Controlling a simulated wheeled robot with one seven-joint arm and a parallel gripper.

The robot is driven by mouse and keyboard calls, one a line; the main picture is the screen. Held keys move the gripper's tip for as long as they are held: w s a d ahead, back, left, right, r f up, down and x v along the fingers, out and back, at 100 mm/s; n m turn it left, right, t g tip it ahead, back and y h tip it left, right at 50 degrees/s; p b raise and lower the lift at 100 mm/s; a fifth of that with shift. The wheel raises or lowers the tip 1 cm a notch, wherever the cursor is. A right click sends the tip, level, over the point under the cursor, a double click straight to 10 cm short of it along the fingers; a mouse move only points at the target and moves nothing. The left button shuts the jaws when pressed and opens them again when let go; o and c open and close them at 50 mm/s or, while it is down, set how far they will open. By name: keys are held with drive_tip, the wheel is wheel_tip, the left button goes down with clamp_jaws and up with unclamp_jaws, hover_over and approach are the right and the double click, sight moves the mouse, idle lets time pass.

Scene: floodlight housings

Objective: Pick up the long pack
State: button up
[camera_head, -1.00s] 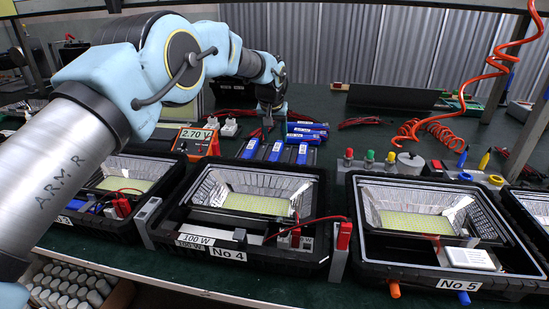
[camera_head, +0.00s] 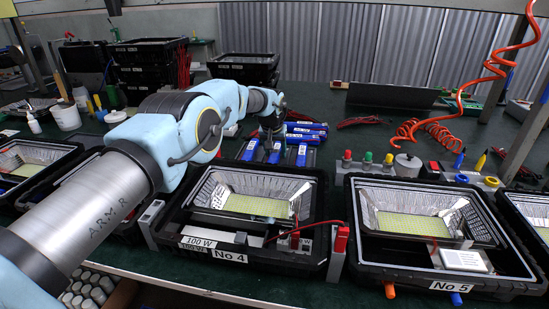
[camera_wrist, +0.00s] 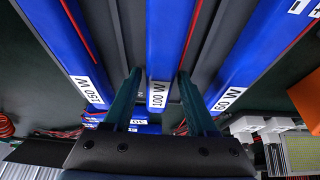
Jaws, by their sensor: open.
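Three blue packs lie side by side in the wrist view, labelled 150 W (camera_wrist: 66,45), 100 W (camera_wrist: 168,35) and 60 W (camera_wrist: 252,55). Their far ends run out of the picture, so I cannot compare their lengths. My gripper (camera_wrist: 158,82) is open and empty, one finger on each side of the 100 W pack. I cannot tell how deep the fingers reach or whether they touch it. In the head view my gripper (camera_head: 269,136) is over the row of blue packs and partly hides them; the rightmost pack (camera_head: 301,156) shows clearly.
More blue packs (camera_head: 306,130) lie just behind the row. Housing No 4 (camera_head: 240,250) stands in front, with housing No 5 (camera_head: 440,270) to its right. A coiled orange hose (camera_head: 470,95) hangs at the right. Black crates (camera_head: 150,70) stand at the back left.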

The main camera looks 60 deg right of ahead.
clamp_jaws()
idle(0.3)
drive_tip(key=shift+r, duration=0.1)
